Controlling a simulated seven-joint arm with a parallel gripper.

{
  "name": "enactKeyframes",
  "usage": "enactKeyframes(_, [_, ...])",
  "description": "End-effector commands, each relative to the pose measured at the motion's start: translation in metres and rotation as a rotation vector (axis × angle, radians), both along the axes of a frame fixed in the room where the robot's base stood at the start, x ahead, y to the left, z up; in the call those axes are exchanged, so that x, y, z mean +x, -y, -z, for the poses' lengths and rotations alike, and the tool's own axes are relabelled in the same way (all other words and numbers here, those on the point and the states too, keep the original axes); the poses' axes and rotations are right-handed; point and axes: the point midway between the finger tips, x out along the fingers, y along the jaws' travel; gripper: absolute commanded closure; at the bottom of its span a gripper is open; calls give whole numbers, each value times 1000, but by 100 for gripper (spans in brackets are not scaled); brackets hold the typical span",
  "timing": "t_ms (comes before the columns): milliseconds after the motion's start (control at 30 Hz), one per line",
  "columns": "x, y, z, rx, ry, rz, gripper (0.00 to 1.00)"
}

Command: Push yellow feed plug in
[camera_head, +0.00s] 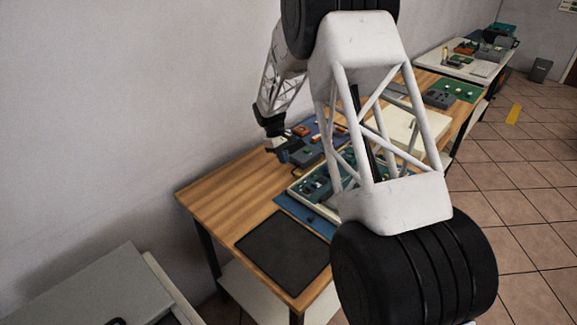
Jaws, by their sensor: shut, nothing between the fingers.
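My gripper (282,156) is small in the view, at the end of my white lattice arm, over the back part of the wooden bench. It is shut and appears empty, close to the left end of a blue-grey panel (312,157) with orange and green parts on it. I cannot make out a yellow feed plug or its socket; they are hidden or too small to tell. A pale-rimmed tray (297,191) with green boards lies in front of the panel, partly covered by my arm.
A black mat (283,252) lies at the front of the wooden bench (225,190). The bench's left end is clear. A cream box (412,133) and a green board (462,90) stand farther back. A grey cabinet (85,290) is at lower left.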

Motion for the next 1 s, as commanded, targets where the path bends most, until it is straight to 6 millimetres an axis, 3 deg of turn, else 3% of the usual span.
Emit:
enactKeyframes(400, [17, -18, -60, 1, 1, 0, 100])
enactKeyframes(600, [20, -21, -71, 0, -1, 0, 100])
enactKeyframes(1000, [20, -21, -73, -1, -1, 0, 100])
